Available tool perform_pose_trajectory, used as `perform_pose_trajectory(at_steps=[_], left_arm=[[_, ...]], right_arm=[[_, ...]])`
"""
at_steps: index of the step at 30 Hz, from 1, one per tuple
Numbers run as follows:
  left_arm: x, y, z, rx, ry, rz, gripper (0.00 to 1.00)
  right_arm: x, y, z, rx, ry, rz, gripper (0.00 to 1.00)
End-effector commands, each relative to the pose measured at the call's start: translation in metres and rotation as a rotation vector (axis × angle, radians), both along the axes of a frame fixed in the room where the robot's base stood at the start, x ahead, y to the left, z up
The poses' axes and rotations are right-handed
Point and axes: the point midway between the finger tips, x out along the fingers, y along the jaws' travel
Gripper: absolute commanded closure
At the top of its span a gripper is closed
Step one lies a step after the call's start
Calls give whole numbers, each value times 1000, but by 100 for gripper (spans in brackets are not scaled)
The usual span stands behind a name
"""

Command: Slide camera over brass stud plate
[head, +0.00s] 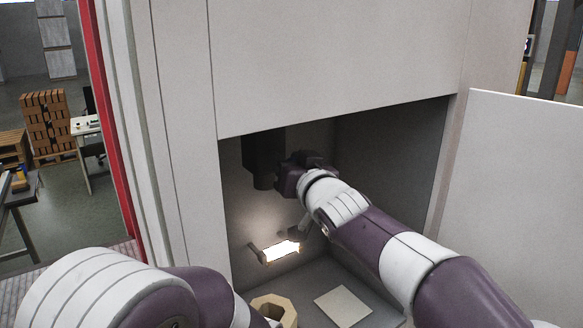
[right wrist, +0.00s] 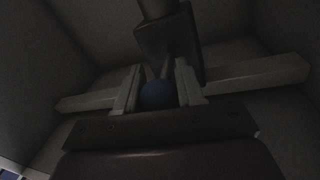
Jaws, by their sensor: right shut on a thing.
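The camera (head: 263,158) is a dark block with a short round barrel below, high inside an open recess. In the right wrist view a dark block with a round part (right wrist: 168,38), likely the camera, is just beyond the fingers. My right gripper (head: 287,179) reaches in beside the camera from the right. In the right wrist view its fingers (right wrist: 158,90) are shut on a blue rounded knob (right wrist: 158,95). I cannot tell how the knob joins the camera. No plate shows clear brass studs. My left arm shows at lower left; its gripper is out of view.
A lit lamp (head: 281,250) sticks out low in the recess. The recess walls surround my right arm closely. An open door panel (head: 513,190) stands at right.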

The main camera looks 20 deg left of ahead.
Motion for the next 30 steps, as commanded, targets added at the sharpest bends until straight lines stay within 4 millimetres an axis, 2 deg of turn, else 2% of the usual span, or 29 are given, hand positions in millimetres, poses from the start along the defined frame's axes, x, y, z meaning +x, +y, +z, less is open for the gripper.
perform_pose_trajectory(at_steps=[12, 13, 14, 15, 25, 30], left_arm=[[0, 0, -1, 0, 0, 0, 2], [0, 0, -1, 0, 0, 0, 2], [0, 0, -1, 0, 0, 0, 2], [0, 0, -1, 0, 0, 0, 2], [0, 0, -4, 0, 0, 0, 2], [0, 0, -21, 0, 0, 0, 2]], right_arm=[[-2, 2, -1, 0, 4, 3, 100], [-2, 2, -1, 0, 4, 3, 53], [-2, 2, -1, 0, 4, 3, 43], [-2, 2, -1, 0, 4, 3, 38], [-4, -1, -1, 2, 1, 2, 38], [-23, -20, -4, 3, 0, 2, 38]])
